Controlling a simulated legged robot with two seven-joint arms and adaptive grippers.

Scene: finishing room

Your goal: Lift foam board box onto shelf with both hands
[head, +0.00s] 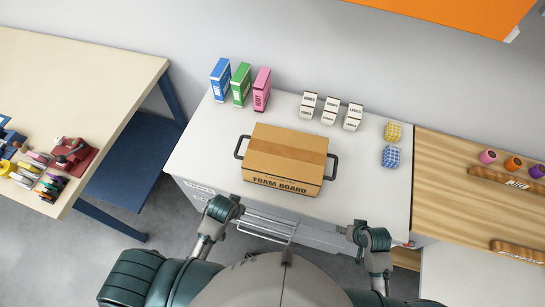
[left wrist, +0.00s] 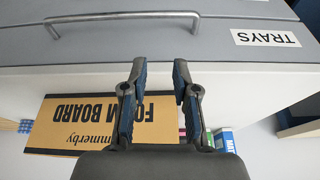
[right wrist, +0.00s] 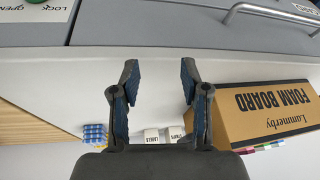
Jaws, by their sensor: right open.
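My left gripper (left wrist: 160,66) is open and empty, at the counter's front, apart from the box. My right gripper (right wrist: 159,68) is open and empty, right of the box. An orange panel (head: 455,12), possibly the shelf, is at the upper right.
Blue, green and pink boxes (head: 262,89) stand behind the carton, with several small white boxes (head: 331,110) to their right. A drawer handle (left wrist: 120,20) projects from the counter front. A wooden worktop (head: 450,160) adjoins.

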